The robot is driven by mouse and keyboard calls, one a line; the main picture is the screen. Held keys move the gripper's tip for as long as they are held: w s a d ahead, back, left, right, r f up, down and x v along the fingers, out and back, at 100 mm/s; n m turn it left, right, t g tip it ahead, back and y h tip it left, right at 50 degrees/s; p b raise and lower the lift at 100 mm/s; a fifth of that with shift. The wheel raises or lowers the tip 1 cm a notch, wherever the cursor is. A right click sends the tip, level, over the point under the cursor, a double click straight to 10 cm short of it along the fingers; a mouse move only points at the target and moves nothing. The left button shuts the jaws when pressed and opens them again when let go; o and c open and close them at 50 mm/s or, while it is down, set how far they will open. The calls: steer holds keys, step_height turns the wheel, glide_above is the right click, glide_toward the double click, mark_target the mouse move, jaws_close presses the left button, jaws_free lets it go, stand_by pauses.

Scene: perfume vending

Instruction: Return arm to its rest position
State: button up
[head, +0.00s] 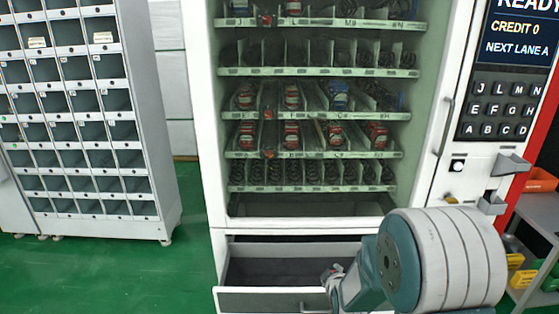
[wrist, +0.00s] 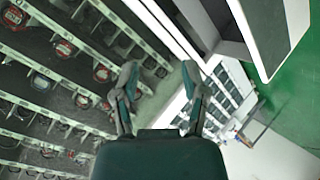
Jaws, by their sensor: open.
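My arm is folded low at the right of the head view, in front of the vending machine (head: 213,180). Only a small part of my gripper (head: 333,274) shows there, by the bottom drawer. In the wrist view my gripper (wrist: 160,76) has its two fingers spread apart, with nothing held between them. The machine's shelves (wrist: 60,95) fill the left of that view, seen at a tilt.
The bottom drawer (head: 262,299) is pulled out and looks empty where visible. Red items (head: 291,133) sit on the shelves. A keypad (head: 497,109) is at right, beside a side cart (head: 535,232). A compartment cabinet (head: 150,120) stands left; green floor (head: 120,270) is clear.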

steer(key=s+r+m+g, duration=0.25)
steer(key=s+r, duration=0.35)
steer(key=r, duration=0.3)
steer(key=s+r+m+g, duration=0.1)
steer(key=s+r+m, duration=0.1)
steer(key=s, duration=0.6)
steer(key=s+r+m+g, duration=0.1)
steer(key=s+r+m, duration=0.2)
steer(key=s+r, duration=0.2)
steer(key=s+d+r+m+g, duration=0.1)
steer(key=s+r+m, duration=0.2)
steer(key=s, duration=0.8)
steer(key=shift+v, duration=0.8)
